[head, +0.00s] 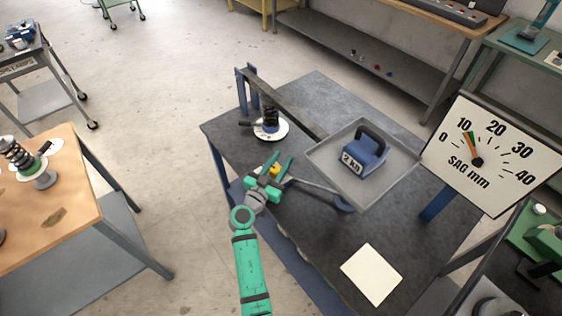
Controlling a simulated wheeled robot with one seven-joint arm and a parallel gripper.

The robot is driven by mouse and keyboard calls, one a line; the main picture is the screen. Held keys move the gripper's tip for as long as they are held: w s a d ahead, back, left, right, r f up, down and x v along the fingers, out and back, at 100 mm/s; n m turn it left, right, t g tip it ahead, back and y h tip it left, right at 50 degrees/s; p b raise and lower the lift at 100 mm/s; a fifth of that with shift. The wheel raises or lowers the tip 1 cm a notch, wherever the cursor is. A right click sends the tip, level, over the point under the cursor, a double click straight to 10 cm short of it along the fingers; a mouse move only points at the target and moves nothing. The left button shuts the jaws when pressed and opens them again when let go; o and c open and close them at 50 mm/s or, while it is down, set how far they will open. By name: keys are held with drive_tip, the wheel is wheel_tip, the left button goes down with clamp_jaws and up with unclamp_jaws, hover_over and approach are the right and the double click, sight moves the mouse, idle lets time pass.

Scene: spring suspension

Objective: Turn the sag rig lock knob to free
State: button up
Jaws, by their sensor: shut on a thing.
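The sag rig stands on a dark-topped bench (318,92), with a post (241,92), a long beam (290,108), and a black spring (270,116) on a white round base (271,132). My green gripper (281,163) is at the bench's near left edge, in front of the spring. Its fingers are shut on a small yellow piece, which looks like the lock knob (275,169). The fingers partly hide it, and no lock or free marking is readable. A grey tray (396,161) by the beam's end holds a blue 2 kg weight (364,158).
A SAG mm dial (500,150) stands at the right, its needle a little past 10. A grey lever with a dark blue end (343,204) lies right of my gripper. A blank card (371,274) lies on the bench front. A wooden table (60,220) stands at the left.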

sight(271, 174)
drive_tip(key=shift+s+d+m+g+h, duration=0.2)
drive_tip(key=shift+m+g+h, duration=0.5)
drive_tip(key=shift+h, duration=0.2)
drive_tip(key=shift+s+d+m+g+h, duration=0.2)
drive_tip(key=shift+m+g+h, duration=0.45)
drive_tip(key=shift+h, duration=0.25)
drive_tip(key=o, duration=1)
drive_tip(key=shift+o, duration=0.2)
drive_tip(key=v, duration=1)
drive_tip(key=shift+s+a, duration=0.25)
drive_tip(key=shift+a, duration=0.05)
